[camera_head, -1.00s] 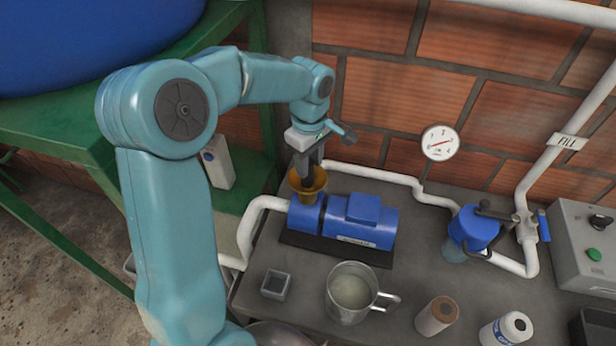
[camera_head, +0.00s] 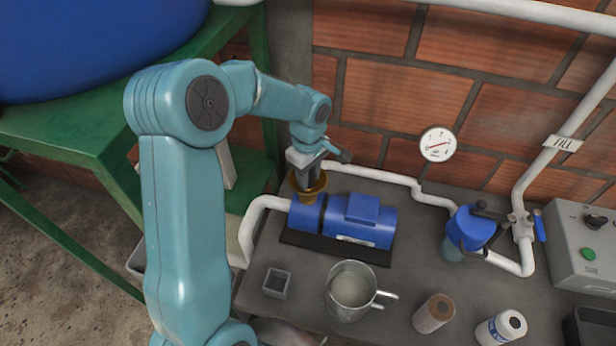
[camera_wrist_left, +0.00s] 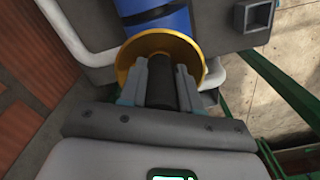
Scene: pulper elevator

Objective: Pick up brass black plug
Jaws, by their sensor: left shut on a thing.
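The black plug (camera_wrist_left: 184,84) shows in the left wrist view as a dark cylinder between my left gripper's fingers (camera_wrist_left: 166,70). The fingers are shut on it. In front of and around its lower end is the brass funnel (camera_wrist_left: 150,47), a wide gold-coloured cup. In the head view my left gripper (camera_head: 308,182) points down into the funnel (camera_head: 309,197), which stands on the left end of the blue pump (camera_head: 361,220). The plug is hidden there by the fingers, and its lower end is hidden. My right gripper is not in view.
A metal mug (camera_head: 350,291), a small grey square cup (camera_head: 276,283), a brown-topped cylinder (camera_head: 434,313) and a white bottle (camera_head: 501,328) stand along the bench front. White pipes (camera_head: 262,207) run beside the pump. A brick wall (camera_head: 400,90) stands behind.

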